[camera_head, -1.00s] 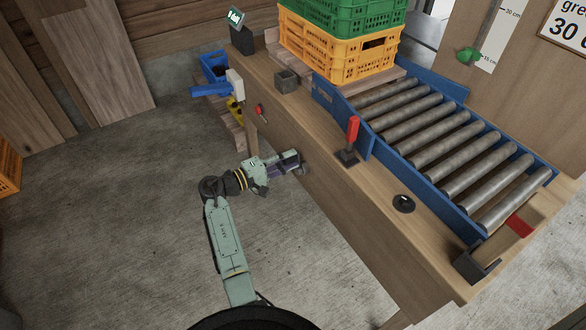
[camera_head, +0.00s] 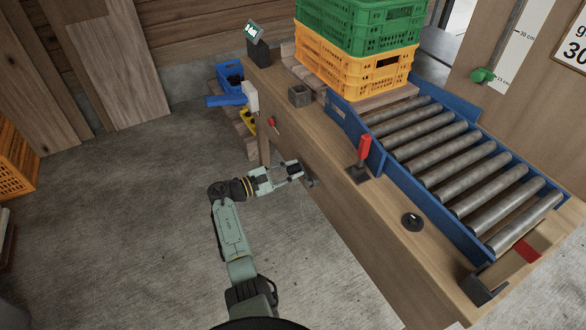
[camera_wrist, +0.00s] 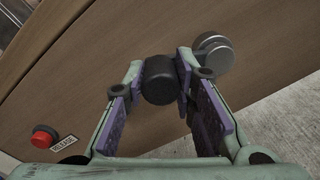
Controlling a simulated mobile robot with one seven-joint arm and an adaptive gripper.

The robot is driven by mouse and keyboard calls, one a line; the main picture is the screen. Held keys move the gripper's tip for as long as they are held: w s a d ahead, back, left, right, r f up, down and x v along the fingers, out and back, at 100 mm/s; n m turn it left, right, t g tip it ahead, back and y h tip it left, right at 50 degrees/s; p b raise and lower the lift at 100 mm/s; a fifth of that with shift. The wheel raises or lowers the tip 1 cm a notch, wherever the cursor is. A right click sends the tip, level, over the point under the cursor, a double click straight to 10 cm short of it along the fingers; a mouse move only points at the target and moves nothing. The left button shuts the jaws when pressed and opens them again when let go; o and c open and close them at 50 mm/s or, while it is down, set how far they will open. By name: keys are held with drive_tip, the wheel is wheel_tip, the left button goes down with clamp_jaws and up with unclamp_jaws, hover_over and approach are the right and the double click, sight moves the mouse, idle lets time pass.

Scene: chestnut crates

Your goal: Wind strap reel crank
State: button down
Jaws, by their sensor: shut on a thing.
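The crank's black knob (camera_wrist: 158,80) sits between my gripper's fingertips in the wrist view, in front of the wooden side of the bench. A round grey metal hub (camera_wrist: 212,52) is just up and right of it; the arm joining them is mostly hidden. My gripper (camera_wrist: 160,84) is shut on the black knob, its purple pads on either side. In the head view my gripper (camera_head: 297,172) reaches to the bench's side, and a small dark grey part (camera_head: 312,183) shows just past the fingers. A strap cannot be made out.
A red button (camera_wrist: 45,136) with a RELEASE label is on the bench side. On the bench (camera_head: 330,135) stand a red lever (camera_head: 364,147), a roller conveyor (camera_head: 450,160) and stacked yellow (camera_head: 352,68) and green crates (camera_head: 360,25). The concrete floor (camera_head: 120,230) at left is open.

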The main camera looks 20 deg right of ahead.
drive_tip(key=shift+f+n+p, duration=0.15)
drive_tip(key=shift+f+n, duration=0.75)
drive_tip(key=shift+n, duration=0.75)
drive_tip(key=shift+f+n+p, duration=0.1)
drive_tip(key=shift+f+n, duration=0.75)
drive_tip(key=shift+n, duration=0.75)
drive_tip(key=shift+f+n+p, duration=0.15)
drive_tip(key=shift+f+n, duration=0.75)
drive_tip(key=shift+n, duration=0.75)
drive_tip(key=shift+s+f, duration=0.1)
drive_tip(key=c, duration=1.3)
unclamp_jaws()
drive_tip(key=s+a, duration=0.2)
drive_tip(key=a, duration=1)
